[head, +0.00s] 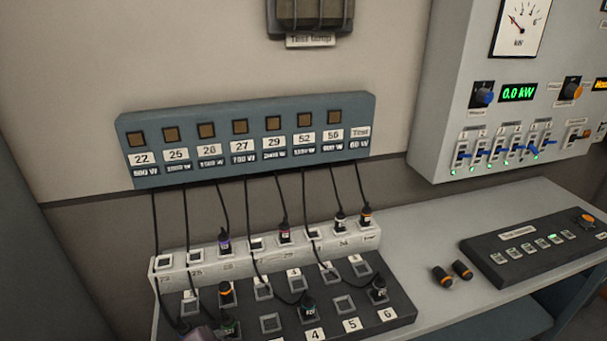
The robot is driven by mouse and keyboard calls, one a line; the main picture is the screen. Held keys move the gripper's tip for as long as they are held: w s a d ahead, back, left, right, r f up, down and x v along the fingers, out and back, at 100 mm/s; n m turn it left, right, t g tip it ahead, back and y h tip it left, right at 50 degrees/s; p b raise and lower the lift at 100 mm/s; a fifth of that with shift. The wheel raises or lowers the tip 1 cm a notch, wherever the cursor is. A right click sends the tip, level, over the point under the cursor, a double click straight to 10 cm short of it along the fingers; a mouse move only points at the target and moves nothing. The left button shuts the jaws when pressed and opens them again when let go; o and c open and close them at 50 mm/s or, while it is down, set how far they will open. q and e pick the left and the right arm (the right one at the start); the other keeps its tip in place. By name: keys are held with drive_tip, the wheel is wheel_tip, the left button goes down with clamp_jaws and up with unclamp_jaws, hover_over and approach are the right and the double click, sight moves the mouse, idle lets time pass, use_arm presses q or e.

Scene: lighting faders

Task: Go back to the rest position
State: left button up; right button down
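A mauve-grey shape (198,334) shows at the bottom edge, beside a dark plug with a green band (230,328). It may be the tip of my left gripper, but too little of it shows to tell, or to say whether it is open, shut or holding anything. My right gripper is not in view. The dark patch panel (395,324) has square sockets with several cabled plugs in them, one with an orange band (226,293). A pale raised strip (165,263) behind it holds more plugs, one of them purple (223,243).
Black cables hang from a blue-grey numbered wall board (363,118) to the plugs. Two loose orange-ended plugs (452,274) lie on the grey bench (430,225), beside a black button box (490,255). A wall cabinet (450,60) with faders reads 0.0 kW. The bench's middle is mostly clear.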

use_arm(q)
drive_tip(key=s+a+f+n+g+y, duration=0.1)
drive_tip(key=s+a+f+n+g, duration=0.4)
drive_tip(key=s+n, duration=0.4)
wheel_tip(320, 180, down, 31)
drive_tip(key=s+a, duration=0.1)
drive_tip(key=s, duration=0.2)
drive_tip(key=s+a+f+g, duration=0.1)
drive_tip(key=s+a+f, duration=0.2)
drive_tip(key=s+f, duration=1.3)
drive_tip(key=shift+s+a+f+m+g, duration=0.2)
drive_tip(key=shift+s+f+m+g, duration=0.1)
drive_tip(key=shift+s, duration=0.85)
